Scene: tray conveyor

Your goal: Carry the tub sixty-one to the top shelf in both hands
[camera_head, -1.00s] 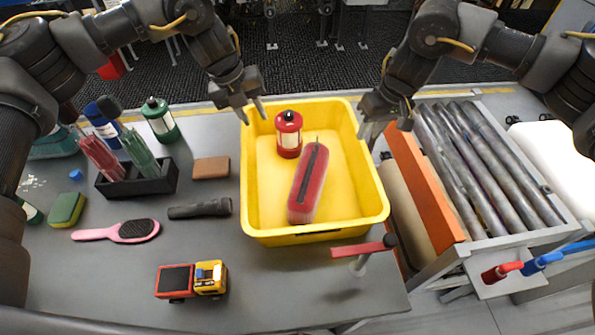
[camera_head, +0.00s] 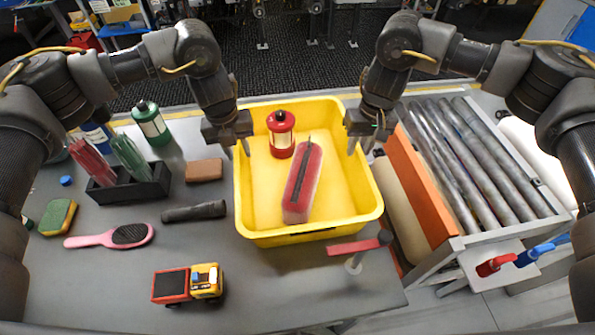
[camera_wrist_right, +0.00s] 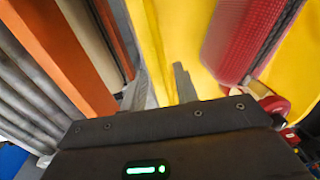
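The yellow tub (camera_head: 363,215) stands on the grey table; no number is readable on it. My left gripper (camera_head: 238,150) is at the tub's left rim, one finger inside the wall and one outside, open. My right gripper (camera_head: 361,149) is at the right rim. In the right wrist view its fingers (camera_wrist_right: 159,90) are apart, with the yellow wall (camera_wrist_right: 158,45) between them. Contact with the wall cannot be told.
A toy truck (camera_head: 188,284), flashlight (camera_head: 195,211), brown block (camera_head: 203,170) and pink brush (camera_head: 110,236) lie left. A rack of metal rollers (camera_head: 480,165) stands right. The top shelf is not identifiable.

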